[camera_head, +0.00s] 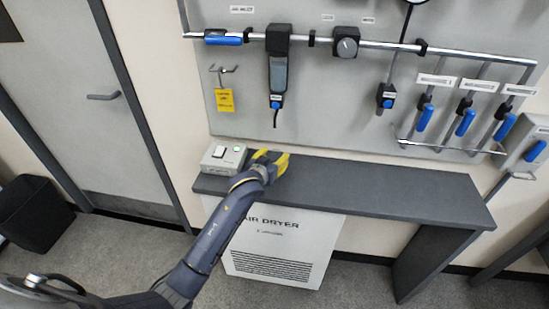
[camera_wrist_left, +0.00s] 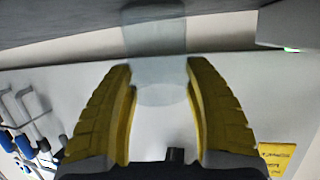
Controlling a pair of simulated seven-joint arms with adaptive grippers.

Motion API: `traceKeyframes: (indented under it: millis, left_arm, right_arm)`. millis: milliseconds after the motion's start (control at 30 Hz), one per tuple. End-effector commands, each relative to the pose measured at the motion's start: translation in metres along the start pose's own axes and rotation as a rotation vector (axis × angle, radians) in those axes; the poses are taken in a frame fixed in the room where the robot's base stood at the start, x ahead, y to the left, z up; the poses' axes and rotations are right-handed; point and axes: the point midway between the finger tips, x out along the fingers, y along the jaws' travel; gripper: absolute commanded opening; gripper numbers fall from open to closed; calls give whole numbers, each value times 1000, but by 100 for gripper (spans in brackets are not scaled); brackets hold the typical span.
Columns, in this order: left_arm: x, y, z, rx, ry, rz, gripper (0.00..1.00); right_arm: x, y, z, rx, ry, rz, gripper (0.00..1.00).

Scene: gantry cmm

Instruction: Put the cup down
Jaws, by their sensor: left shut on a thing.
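A clear, see-through cup (camera_wrist_left: 155,45) stands out between my left gripper's yellow fingers in the left wrist view. My left gripper (camera_head: 271,160) is shut on it, with one finger on each side; it also shows in the left wrist view (camera_wrist_left: 159,72). In the head view the gripper is over the left part of the dark grey shelf (camera_head: 390,188), and I cannot make out the cup there. In the wrist view the cup's far end overlaps the shelf surface (camera_wrist_left: 60,22). I cannot tell whether it touches the shelf. My right gripper is not in view.
A small white switch box (camera_head: 223,157) sits on the shelf just left of my gripper. A handheld device (camera_head: 278,72) and a yellow tag (camera_head: 225,100) hang on the wall panel behind. The shelf to the right of my gripper is clear.

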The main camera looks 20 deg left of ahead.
Motion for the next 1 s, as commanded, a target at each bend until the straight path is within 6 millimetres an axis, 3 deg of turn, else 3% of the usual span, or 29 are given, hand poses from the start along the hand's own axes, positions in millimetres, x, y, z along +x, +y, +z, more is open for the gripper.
traceKeyframes:
  millis: [400, 433, 600, 1000]
  left_arm:
    - [1, 0, 4, 0, -1, 0, 22]
    - [1, 0, 4, 0, -1, 0, 56]
    - [1, 0, 3, 0, -1, 0, 76]
    - [-6, 0, 1, 0, -1, 1, 76]
  right_arm:
    - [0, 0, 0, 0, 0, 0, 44]
    - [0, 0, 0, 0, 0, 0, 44]
    - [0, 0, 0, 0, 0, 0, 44]
    - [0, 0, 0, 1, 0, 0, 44]
